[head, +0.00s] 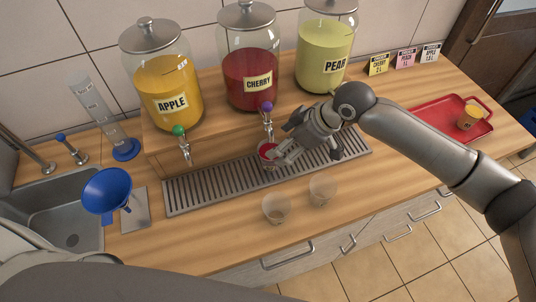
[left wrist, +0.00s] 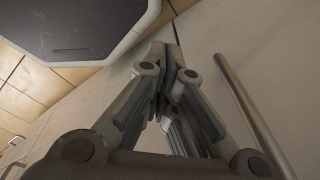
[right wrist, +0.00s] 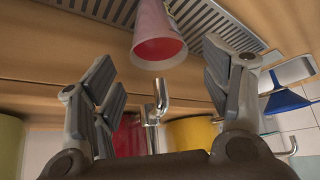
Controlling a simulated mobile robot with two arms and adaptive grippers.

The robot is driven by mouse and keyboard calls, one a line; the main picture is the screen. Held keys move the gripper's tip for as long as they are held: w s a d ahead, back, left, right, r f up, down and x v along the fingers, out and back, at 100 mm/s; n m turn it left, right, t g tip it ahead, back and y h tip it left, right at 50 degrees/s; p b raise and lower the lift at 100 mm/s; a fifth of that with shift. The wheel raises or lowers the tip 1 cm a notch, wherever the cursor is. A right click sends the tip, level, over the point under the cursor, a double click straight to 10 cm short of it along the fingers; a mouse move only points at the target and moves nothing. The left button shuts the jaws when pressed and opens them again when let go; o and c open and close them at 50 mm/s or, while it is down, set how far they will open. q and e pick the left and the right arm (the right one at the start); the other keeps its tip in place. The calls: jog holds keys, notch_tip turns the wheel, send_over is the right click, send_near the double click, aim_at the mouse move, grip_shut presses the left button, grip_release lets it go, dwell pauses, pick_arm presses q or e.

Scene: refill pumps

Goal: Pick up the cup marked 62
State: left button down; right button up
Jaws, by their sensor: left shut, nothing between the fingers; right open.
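A cup with red liquid (head: 267,154) stands on the drip grate below the cherry tap (head: 266,110). It also shows in the right wrist view (right wrist: 158,38), between and beyond my finger tips. My right gripper (head: 281,151) is open, close beside this cup; I cannot tell whether a finger touches it. Two clear empty cups (head: 276,208) (head: 322,190) stand on the counter in front of the grate. A cup of orange liquid (head: 469,117) stands on the red tray. No number is legible on any cup. My left gripper (left wrist: 168,75) is shut and empty, outside the head view.
Apple (head: 165,85), cherry (head: 250,70) and pear (head: 325,50) dispensers stand on the raised shelf. The drip grate (head: 200,191) runs below. A blue funnel (head: 106,190) and sink (head: 60,215) are left. The red tray (head: 425,118) and several cards (head: 404,58) are right.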

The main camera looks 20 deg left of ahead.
aim_at(262, 153)
jog(key=shift+x, duration=0.8)
jog(key=a+f+p, duration=0.2)
jog(key=shift+w+a+f, duration=0.3)
jog(key=shift+w+a, duration=0.05)
jog(key=shift+w+a+f+p, duration=0.1)
jog(key=shift+a+f+p, duration=0.2)
jog(key=shift+f, duration=0.3)
jog(key=shift+a+f, duration=0.1)
jog(key=shift+f, duration=0.15)
jog(key=shift+c, duration=0.6)
jog(key=c, duration=0.5)
pick_arm(q)
jog(key=r, duration=0.2)
jog(key=shift+d+r, duration=0.3)
jog(key=shift+r, duration=0.05)
pick_arm(e)
jog(key=shift+r, duration=0.1)
jog(key=c, duration=0.3)
pick_arm(q)
jog(key=shift+a+f, duration=0.1)
jog(key=shift+a, duration=0.05)
pick_arm(e)
jog(key=shift+c, duration=0.2)
